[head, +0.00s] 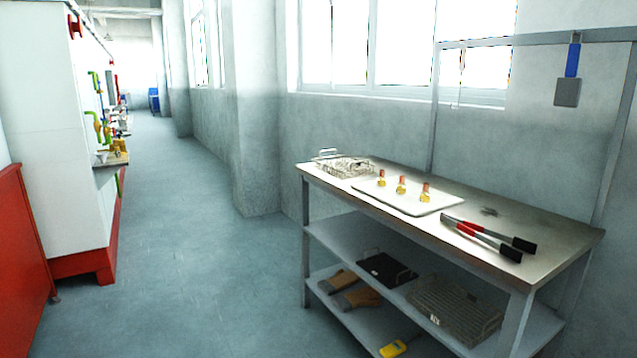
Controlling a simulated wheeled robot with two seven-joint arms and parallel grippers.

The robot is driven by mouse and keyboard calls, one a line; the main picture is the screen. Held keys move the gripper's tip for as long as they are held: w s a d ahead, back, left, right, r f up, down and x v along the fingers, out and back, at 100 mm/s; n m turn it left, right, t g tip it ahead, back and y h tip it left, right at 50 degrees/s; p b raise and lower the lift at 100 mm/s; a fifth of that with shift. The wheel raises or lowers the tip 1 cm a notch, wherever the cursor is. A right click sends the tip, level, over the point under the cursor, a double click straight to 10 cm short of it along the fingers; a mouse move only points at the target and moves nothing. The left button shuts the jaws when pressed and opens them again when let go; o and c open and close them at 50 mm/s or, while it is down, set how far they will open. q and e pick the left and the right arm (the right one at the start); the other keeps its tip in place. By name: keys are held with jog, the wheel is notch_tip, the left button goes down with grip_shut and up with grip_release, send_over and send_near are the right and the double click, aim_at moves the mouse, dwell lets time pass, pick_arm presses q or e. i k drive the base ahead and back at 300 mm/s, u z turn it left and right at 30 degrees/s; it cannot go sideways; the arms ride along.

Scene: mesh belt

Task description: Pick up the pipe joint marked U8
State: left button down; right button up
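Three small brass-and-copper pipe joints stand upright in a row on a white tray (440,200) on the metal workbench. One is the left joint (381,178), one the middle joint (402,186), one the right joint (425,192). Their markings are too small to read, so I cannot tell which is U8. Neither of my grippers shows in the head view.
The workbench (540,240) also holds a wire basket (343,165) and red-and-black tongs (485,238). Its lower shelves hold gloves (357,298), a black tray (386,268) and a mesh basket (455,308). A white-and-red machine (60,150) stands left. The floor (190,240) between is clear.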

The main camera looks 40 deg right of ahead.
aim_at(424, 198)
jog(key=z, duration=0.35)
jog(key=i, duration=1.4)
jog(key=z, duration=1)
